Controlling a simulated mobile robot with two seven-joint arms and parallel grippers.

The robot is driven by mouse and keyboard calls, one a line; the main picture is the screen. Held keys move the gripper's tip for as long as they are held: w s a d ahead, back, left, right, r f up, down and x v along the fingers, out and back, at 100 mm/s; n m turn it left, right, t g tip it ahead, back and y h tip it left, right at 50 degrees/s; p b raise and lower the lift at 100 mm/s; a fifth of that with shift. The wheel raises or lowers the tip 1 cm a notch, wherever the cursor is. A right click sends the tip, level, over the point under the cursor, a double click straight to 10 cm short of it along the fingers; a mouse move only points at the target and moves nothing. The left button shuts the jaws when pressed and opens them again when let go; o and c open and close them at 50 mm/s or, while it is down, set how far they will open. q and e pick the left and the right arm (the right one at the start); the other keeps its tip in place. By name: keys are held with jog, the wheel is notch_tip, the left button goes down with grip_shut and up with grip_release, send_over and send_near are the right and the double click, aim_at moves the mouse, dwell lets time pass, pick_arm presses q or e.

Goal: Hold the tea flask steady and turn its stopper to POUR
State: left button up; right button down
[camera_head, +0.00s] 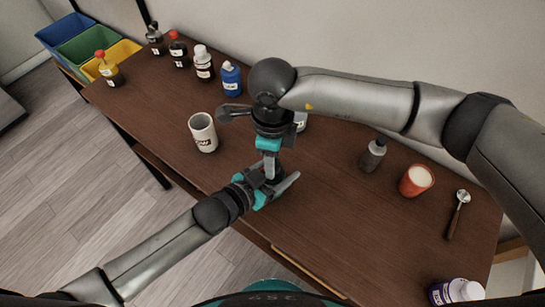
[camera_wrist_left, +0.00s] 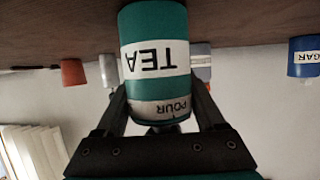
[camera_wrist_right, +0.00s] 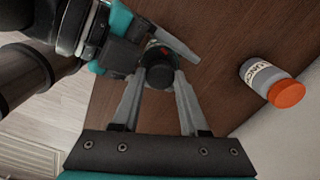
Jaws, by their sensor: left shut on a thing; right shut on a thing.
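The tea flask is a teal cylinder (camera_wrist_left: 155,28) with a white TEA label and a paler band reading POUR, upside down in the left wrist view. It stands on the brown table, mostly hidden by my grippers in the head view. My left gripper (camera_wrist_left: 160,100) has a finger on each side of the flask and is shut on it; it also shows in the head view (camera_head: 278,186). My right gripper (camera_wrist_right: 160,75) comes down from above and is shut on the dark round stopper (camera_wrist_right: 157,76), which bears a small red mark. The mark's alignment with POUR cannot be told.
A labelled white mug (camera_head: 203,134) stands left of the grippers. A blue bottle (camera_head: 231,79) and several other bottles line the back left. A grey bottle (camera_head: 373,156), orange cup (camera_head: 417,181) and spoon (camera_head: 458,212) are at right. Coloured bins (camera_head: 87,46) sit far left.

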jog(key=shift+m, duration=0.5)
jog(key=shift+c, duration=2)
grip_release()
jog(key=shift+s, duration=0.1)
jog(key=shift+r, duration=4.1)
jog(key=shift+w+d, duration=0.1)
jog(key=shift+w, duration=0.1)
